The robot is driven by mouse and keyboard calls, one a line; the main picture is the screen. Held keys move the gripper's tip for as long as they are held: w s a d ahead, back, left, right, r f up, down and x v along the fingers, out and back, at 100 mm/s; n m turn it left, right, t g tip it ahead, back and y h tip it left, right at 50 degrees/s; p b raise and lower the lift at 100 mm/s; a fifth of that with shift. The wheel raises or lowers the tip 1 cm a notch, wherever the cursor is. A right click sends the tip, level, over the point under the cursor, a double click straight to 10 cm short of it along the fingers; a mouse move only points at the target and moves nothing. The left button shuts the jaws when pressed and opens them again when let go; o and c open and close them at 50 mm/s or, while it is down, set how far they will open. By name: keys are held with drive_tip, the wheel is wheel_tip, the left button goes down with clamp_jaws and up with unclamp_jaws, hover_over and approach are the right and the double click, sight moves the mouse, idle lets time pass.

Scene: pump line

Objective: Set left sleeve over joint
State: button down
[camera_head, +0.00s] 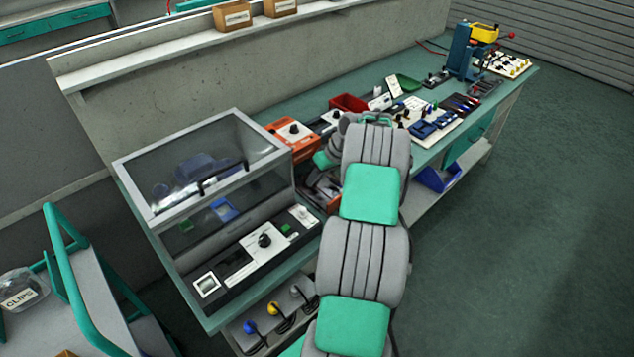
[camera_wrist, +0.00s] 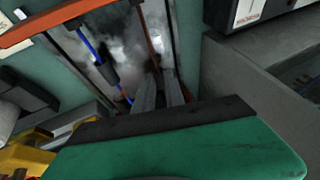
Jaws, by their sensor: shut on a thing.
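In the wrist view a blue wire (camera_wrist: 88,42) and a red-brown wire (camera_wrist: 150,32) run over a shiny, cloudy grey surface (camera_wrist: 125,45). A dark sleeve-like piece (camera_wrist: 106,73) sits around the blue wire, on the left. My gripper (camera_wrist: 160,78) has its two grey fingers close together near the lower end of the red-brown wire. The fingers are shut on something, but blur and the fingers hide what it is. The joint cannot be made out. In the head view my arm hides my gripper and the wires.
An orange bar (camera_wrist: 60,20) crosses the wrist view's upper left. A yellow part (camera_wrist: 28,155) lies at lower left, and a grey block (camera_wrist: 245,85) stands on the right. In the head view a clear-lidded box (camera_head: 205,165) and a red bin (camera_head: 349,102) stand on the bench.

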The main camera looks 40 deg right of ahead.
drive_tip(key=shift+s+d+r, duration=0.1)
drive_tip(key=shift+s+d, duration=0.05)
drive_tip(key=shift+s, duration=0.05)
drive_tip(key=c, duration=1.4)
unclamp_jaws()
drive_tip(key=shift+w, duration=0.2)
drive_tip(key=v, duration=0.7)
drive_tip(key=shift+s+r+b, duration=0.15)
drive_tip(key=shift+r+b, duration=0.1)
drive_tip(key=shift+b, duration=0.1)
